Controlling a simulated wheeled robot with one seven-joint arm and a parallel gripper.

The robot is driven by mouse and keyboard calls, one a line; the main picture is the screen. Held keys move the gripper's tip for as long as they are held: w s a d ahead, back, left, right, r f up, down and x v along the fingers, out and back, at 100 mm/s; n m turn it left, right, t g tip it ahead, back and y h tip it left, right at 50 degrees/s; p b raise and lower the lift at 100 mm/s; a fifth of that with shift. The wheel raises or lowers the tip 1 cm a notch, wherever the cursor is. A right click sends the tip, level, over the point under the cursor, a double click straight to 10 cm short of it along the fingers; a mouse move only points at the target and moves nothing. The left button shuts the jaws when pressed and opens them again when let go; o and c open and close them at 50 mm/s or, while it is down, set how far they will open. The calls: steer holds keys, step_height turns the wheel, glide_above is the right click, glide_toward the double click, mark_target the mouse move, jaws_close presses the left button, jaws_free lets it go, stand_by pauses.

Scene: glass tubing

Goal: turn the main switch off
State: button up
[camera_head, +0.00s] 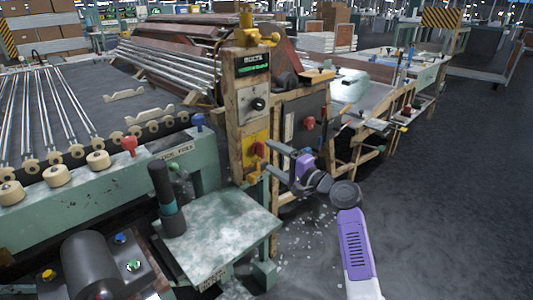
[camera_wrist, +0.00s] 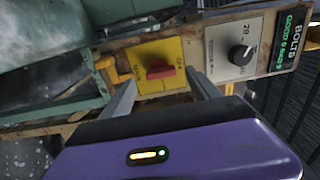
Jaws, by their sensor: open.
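The main switch is a red knob (camera_wrist: 160,69) on a yellow plate (camera_wrist: 146,51), set in a wooden post. In the wrist view its handle lies roughly across the picture, and the lettering beside it is too small to read surely. In the head view the red knob (camera_head: 259,149) and yellow plate (camera_head: 249,158) are low on the upright post. My gripper (camera_head: 267,160) reaches in from the right, close in front of the knob. In the wrist view my gripper (camera_wrist: 161,82) is open, one finger on either side of the knob. Contact cannot be told.
A grey panel with a black dial (camera_head: 258,104) and a green-lit display (camera_head: 253,64) sit above the switch. A dark panel with another red knob (camera_head: 309,123) is to the right. A green machine table (camera_head: 215,245) stands below left. Open floor (camera_head: 440,210) lies right.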

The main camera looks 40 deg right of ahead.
steer(key=s, duration=0.3)
steer(key=shift+s, duration=0.25)
stand_by(0.4)
